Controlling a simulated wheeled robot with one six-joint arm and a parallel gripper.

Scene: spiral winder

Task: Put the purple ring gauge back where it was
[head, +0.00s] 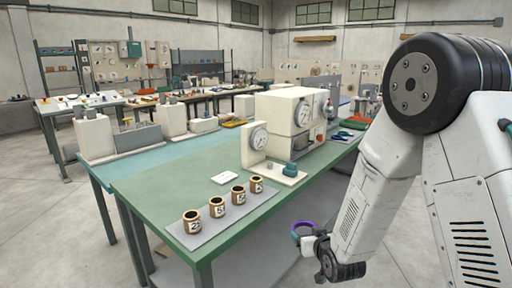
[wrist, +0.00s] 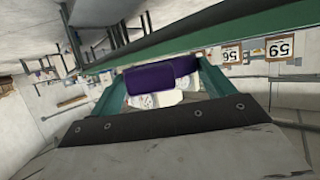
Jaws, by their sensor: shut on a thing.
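The purple ring gauge (head: 301,228) is held in my gripper (head: 304,236), low beside the front right edge of the green bench in the head view. In the wrist view the purple ring (wrist: 160,77) sits between the two green fingers of my gripper (wrist: 160,84), which are shut on it. Part of the ring is hidden in the head view by the gripper. The spot where the ring was before cannot be told from these frames.
The green bench (head: 160,196) carries a grey mat (head: 215,236) with several numbered brown cups. The bench front has bare room. Other benches stand behind, with open floor at left.

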